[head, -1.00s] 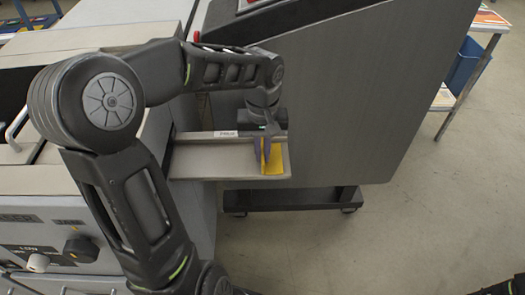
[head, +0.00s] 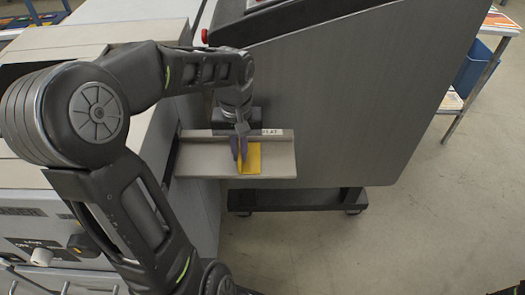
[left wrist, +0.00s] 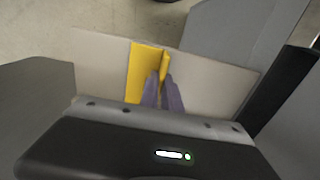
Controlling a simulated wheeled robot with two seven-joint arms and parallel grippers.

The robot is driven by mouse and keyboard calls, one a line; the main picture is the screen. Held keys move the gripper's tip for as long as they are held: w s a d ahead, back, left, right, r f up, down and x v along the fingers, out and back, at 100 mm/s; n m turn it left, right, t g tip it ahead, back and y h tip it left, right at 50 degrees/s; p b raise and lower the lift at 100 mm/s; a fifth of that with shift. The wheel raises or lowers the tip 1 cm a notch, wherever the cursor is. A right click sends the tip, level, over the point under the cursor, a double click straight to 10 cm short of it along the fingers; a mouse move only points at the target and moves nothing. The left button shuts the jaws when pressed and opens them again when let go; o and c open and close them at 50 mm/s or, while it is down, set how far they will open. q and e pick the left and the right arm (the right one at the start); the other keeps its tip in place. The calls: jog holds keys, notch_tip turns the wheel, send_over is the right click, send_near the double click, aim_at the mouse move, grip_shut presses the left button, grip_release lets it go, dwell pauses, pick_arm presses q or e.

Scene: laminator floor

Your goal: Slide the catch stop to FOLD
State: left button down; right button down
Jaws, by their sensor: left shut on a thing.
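The yellow catch stop (head: 251,159) stands partway along the grey catch tray (head: 202,162). My left gripper (head: 239,155) reaches down into the tray and is shut on the stop's upright part. In the left wrist view, the fingers (left wrist: 163,88) close on the yellow stop (left wrist: 143,70), with bare tray (left wrist: 215,78) on both sides. A white label reading FLAT (head: 271,132) shows on the tray's back edge, right of the gripper. My right gripper is not visible.
A large grey slanted panel (head: 335,90) rises just behind the tray. The laminator's grey body and knobs (head: 42,257) are at the left. A dark wheeled base (head: 300,201) lies below the tray. Open floor (head: 420,220) is at the right.

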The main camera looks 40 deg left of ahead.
pick_arm(q)
jog(key=s+a, duration=0.2)
jog(key=shift+a, duration=0.4)
jog(key=c, duration=1.6)
grip_release()
jog(key=shift+a, duration=0.1)
jog(key=shift+o, duration=0.2)
jog(key=shift+r, duration=0.5)
notch_tip(320, 180, up, 7)
jog(key=shift+b, duration=0.35)
